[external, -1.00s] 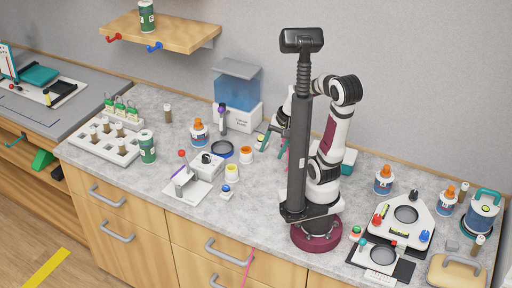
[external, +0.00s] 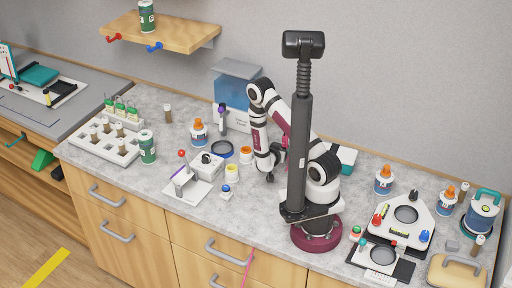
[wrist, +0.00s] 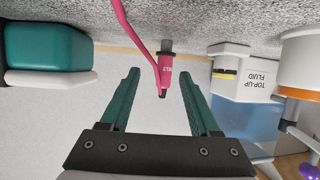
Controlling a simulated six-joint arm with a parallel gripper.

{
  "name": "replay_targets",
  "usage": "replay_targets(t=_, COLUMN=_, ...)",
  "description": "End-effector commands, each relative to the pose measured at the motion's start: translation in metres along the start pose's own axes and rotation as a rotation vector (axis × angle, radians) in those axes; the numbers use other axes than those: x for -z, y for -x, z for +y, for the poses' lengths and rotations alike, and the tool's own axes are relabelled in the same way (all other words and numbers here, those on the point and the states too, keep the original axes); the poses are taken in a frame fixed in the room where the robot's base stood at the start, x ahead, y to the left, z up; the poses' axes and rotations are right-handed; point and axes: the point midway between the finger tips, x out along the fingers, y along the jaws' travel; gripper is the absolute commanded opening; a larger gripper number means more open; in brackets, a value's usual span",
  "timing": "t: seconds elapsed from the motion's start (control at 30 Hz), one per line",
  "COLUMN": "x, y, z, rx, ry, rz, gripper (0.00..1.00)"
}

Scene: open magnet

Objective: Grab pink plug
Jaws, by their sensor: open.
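The pink plug (wrist: 164,68) shows in the wrist view, with a grey end, dark lettering on its body and a pink cord (wrist: 125,20) running off the top of the picture. My gripper (wrist: 158,75) is open. Its two green fingers lie to the left and right of the plug in the picture, with a gap on each side. I cannot tell how deep the plug sits between them. In the external view my wrist (external: 266,165) is low over the back of the counter. The fingers and plug are hidden there by my own arm.
In the wrist view a teal and white box (wrist: 48,50) is at left, and a white and blue top-up fluid container (wrist: 240,85) at right. Yellow and orange-capped containers (external: 246,155) stand left of my wrist. A pink cord (external: 250,265) hangs over the counter's front.

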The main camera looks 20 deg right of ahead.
Motion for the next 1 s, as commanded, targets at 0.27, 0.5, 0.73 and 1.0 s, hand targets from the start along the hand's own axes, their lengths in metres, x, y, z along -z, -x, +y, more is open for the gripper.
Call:
replay_targets(t=0.27, x=0.004, y=-0.042, z=-0.006, rx=-0.002, ry=-0.003, rz=0.0, gripper=0.63)
replay_targets(t=0.5, x=0.005, y=-0.065, z=-0.007, rx=0.002, ry=0.001, rz=-0.001, gripper=0.63)
replay_targets(t=0.73, x=0.005, y=-0.065, z=-0.008, rx=0.002, ry=0.001, rz=-0.001, gripper=0.45)
replay_targets(t=1.0, x=0.005, y=-0.064, z=-0.008, rx=0.002, ry=0.001, rz=-0.001, gripper=0.0)
